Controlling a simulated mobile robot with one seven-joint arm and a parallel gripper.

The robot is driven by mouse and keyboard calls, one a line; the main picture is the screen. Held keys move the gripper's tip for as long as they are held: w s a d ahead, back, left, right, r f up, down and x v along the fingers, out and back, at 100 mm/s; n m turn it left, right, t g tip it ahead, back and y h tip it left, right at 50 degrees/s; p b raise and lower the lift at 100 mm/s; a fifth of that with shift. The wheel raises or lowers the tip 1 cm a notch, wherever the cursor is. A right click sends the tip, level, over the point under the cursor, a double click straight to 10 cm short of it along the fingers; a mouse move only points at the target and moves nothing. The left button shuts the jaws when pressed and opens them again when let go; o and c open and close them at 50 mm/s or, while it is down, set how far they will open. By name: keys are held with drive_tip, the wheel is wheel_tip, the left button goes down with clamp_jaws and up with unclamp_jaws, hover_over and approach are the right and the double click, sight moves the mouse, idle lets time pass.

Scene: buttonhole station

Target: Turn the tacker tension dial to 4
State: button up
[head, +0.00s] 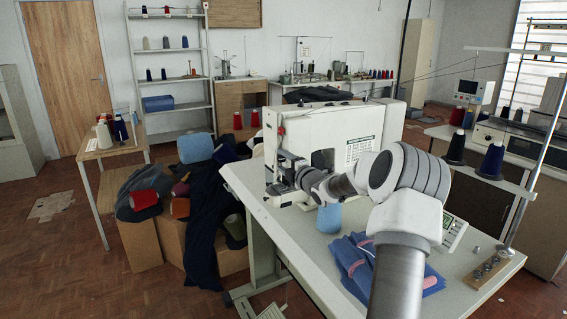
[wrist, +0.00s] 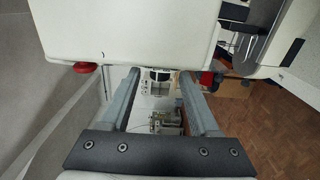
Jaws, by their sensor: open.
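The tacker is the white sewing machine (head: 330,125) on the pale table (head: 290,240), with a printed label on its side. In the wrist view its white body (wrist: 130,30) fills the top. A small red knob (wrist: 87,68) sticks out under its edge, left of my fingers. I cannot make out a tension dial or its numbers in either view. My gripper (wrist: 158,78) is open, with two grey fingers apart and nothing visibly held between them. In the head view my arm reaches to the machine's left end, and the gripper there is small and partly hidden.
A light blue thread cone (head: 329,218) stands below my arm. Folded blue cloth (head: 357,262) and a keypad panel (head: 453,233) lie on the table. A thread stand (head: 490,268) is at the right. Dark cloth (head: 205,205) and boxes crowd the left side.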

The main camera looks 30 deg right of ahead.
clamp_jaws()
drive_tip(key=shift+r+p, duration=0.3)
drive_tip(key=shift+p, duration=0.4)
drive_tip(key=shift+r+g+p, duration=0.25)
drive_tip(key=shift+g+p, duration=0.45)
drive_tip(key=shift+p, duration=0.5)
drive_tip(key=g+p, duration=0.1)
drive_tip(key=p, duration=0.2)
drive_tip(key=shift+w+p, duration=0.1)
drive_tip(key=shift+p, duration=0.3)
drive_tip(key=shift+f+g+p, duration=0.2)
drive_tip(key=shift+g+p, duration=0.2)
